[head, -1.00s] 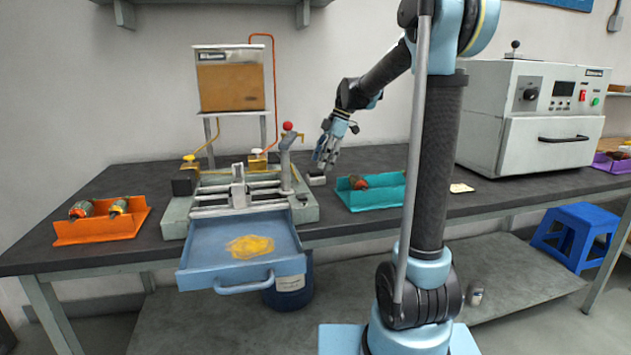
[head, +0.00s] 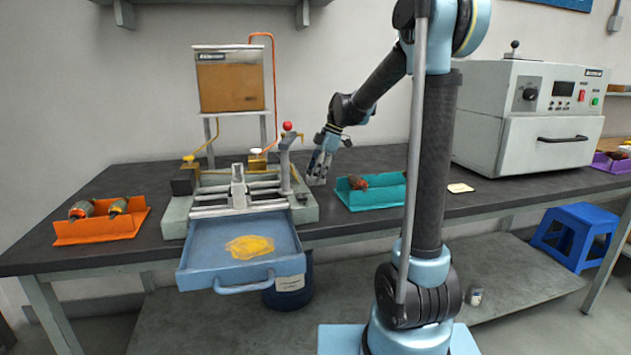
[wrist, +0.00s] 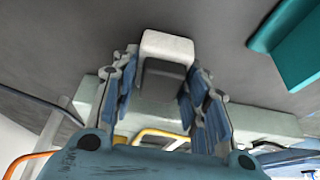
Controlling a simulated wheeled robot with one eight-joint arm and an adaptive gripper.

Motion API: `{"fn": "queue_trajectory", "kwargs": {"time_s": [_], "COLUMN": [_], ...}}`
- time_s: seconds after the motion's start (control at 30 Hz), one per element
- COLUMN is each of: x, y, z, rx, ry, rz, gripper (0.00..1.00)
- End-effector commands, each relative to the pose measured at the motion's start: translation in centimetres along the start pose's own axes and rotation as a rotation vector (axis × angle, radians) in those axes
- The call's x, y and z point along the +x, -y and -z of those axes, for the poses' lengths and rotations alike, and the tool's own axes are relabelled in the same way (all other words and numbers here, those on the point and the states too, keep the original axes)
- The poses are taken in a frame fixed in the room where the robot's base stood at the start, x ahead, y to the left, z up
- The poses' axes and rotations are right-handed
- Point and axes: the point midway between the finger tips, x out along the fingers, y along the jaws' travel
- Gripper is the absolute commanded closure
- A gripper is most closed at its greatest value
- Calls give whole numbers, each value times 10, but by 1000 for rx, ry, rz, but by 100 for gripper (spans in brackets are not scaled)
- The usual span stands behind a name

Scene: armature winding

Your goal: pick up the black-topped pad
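The black-topped pad (wrist: 167,47) shows in the wrist view as a small block with a pale grey-white side and a dark face. It sits on the dark bench top. My gripper (wrist: 161,78) is open, with one blue-padded finger on each side of the pad. A firm grip on it cannot be made out. In the head view my gripper (head: 318,174) points down at the bench, just right of the winding fixture, and its fingers largely hide the pad.
The grey fixture (head: 304,213) with its red-knobbed post stands close left of my gripper. A teal tray (head: 375,199) with a part in it is close right. A blue drawer (head: 200,257) juts out in front. A white oven (head: 485,135) stands farther right.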

Motion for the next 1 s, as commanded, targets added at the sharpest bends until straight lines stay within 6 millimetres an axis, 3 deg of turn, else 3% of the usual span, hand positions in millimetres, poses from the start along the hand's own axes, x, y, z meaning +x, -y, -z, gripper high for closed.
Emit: {"fn": "queue_trajectory", "kwargs": {"time_s": [0.47,1.0], "x": [-8,-83], "y": [0,0], "z": [5,36], "rx": [-1,-1], "ry": [0,0], "rz": [0,1], "gripper": [83,83]}}
